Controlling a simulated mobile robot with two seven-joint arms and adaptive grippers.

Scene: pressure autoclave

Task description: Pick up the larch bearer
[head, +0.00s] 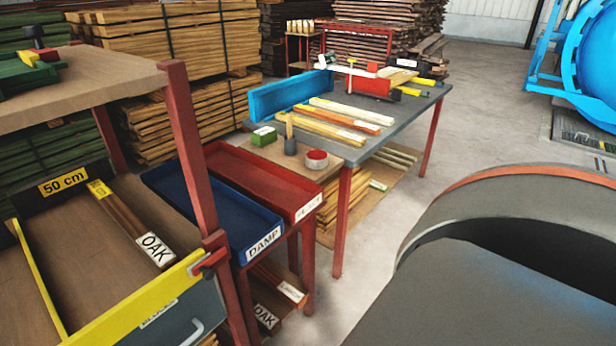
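Several pale and orange-brown wooden strips lie side by side on the grey table: a pale strip (338,109), an orange-brown strip (332,118) and a yellowish strip (318,128). They carry small white labels too small to read, so I cannot tell which piece is the larch bearer. Dark brown strips labelled OAK (127,213) lie in the shelf compartment at the left. Neither of my grippers is in view.
The grey table (395,130) has a blue rail and a red-and-white fixture (362,82). In front stand a blue DAMP tray (255,243) and a red tray (303,206). A yellow-edged shelf fills the left. A blue vessel (592,50) stands far right.

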